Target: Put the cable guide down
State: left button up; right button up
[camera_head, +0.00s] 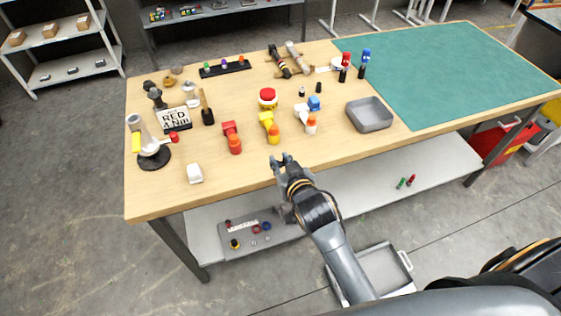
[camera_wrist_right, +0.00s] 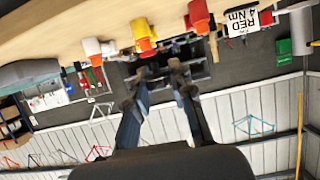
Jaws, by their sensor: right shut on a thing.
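My right gripper (camera_head: 283,161) reaches in from the bottom of the head view, above the front edge of the wooden workbench (camera_head: 240,176). In the right wrist view its two dark fingers (camera_wrist_right: 155,78) come close together at the tips. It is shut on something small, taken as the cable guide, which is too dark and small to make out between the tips. The gripper looks apart from the bench top. My left gripper is not in view.
A grey tray (camera_head: 388,123) is to the right, by a green mat (camera_head: 455,75). A white block (camera_head: 194,173) and a "RED 4 Nm" sign (camera_head: 173,118) are left. Bare wood lies near the front edge.

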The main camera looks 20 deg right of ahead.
send_over(281, 169)
jog(key=f, duration=0.3)
jog(key=s+f, duration=0.1)
jog(key=f, duration=0.1)
jog(key=shift+a+f, duration=0.2)
jog(key=f, duration=0.1)
jog(key=w+f+p, duration=0.1)
jog(key=f, duration=0.1)
jog(key=shift+d+f, duration=0.15)
jog(key=shift+f, duration=0.2)
jog(key=shift+s, duration=0.1)
jog(key=shift+f, duration=0.25)
jog(key=o, duration=0.8)
jog(key=shift+r, duration=0.1)
